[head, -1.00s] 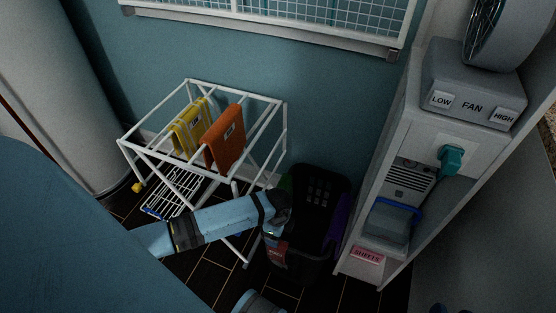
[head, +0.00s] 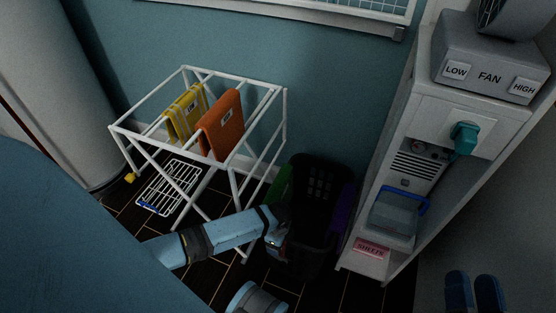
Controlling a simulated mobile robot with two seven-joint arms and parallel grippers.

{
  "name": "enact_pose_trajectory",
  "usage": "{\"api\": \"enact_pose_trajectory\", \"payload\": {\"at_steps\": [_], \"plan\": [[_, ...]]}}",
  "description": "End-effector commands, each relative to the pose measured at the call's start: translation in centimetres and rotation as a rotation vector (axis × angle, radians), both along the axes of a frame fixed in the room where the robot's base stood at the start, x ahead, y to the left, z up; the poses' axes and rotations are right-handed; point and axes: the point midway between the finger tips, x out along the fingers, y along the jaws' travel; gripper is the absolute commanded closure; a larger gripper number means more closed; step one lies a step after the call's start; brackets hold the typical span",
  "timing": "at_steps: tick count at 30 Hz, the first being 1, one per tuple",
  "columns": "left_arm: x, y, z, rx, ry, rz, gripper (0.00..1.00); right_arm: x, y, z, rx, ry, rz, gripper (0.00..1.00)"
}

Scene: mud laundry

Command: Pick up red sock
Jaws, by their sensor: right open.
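I cannot make out a red sock. A dark laundry basket (head: 318,185) stands on the floor between the drying rack and the shelf unit, with a green patch on its left and a purple one on its right; its inside is too dark to read. My right gripper (head: 281,222) is at the basket's near left side, dark against it. It is open, and I see nothing held in it; its fingertips are hard to make out. I cannot tell whether it touches the basket. My left gripper is not in view.
A white drying rack (head: 232,173) holds a yellow cloth (head: 186,112) and an orange cloth (head: 221,125). A white shelf unit (head: 425,110) with a fan control box (head: 489,77) stands close on the basket's right. Two blue slipper-like things (head: 473,292) show at lower right.

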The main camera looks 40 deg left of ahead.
Motion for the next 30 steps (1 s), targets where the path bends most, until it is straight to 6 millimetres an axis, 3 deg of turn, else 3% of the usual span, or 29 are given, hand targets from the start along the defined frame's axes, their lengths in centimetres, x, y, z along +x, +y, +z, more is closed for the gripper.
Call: {"api": "enact_pose_trajectory", "payload": {"at_steps": [5,12,23,30], "plan": [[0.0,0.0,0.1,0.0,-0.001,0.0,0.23,0.0,0.0,0.1,0.0,0.001,0.0,0.57],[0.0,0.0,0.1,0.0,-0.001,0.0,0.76,0.0,0.0,0.1,-0.001,0.002,-0.001,0.57],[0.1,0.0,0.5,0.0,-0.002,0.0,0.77,0.0,0.0,0.3,0.001,-0.001,-0.001,0.57],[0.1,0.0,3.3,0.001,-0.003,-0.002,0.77,-0.2,-0.2,2.2,0.024,-0.05,-0.016,0.57]]}}
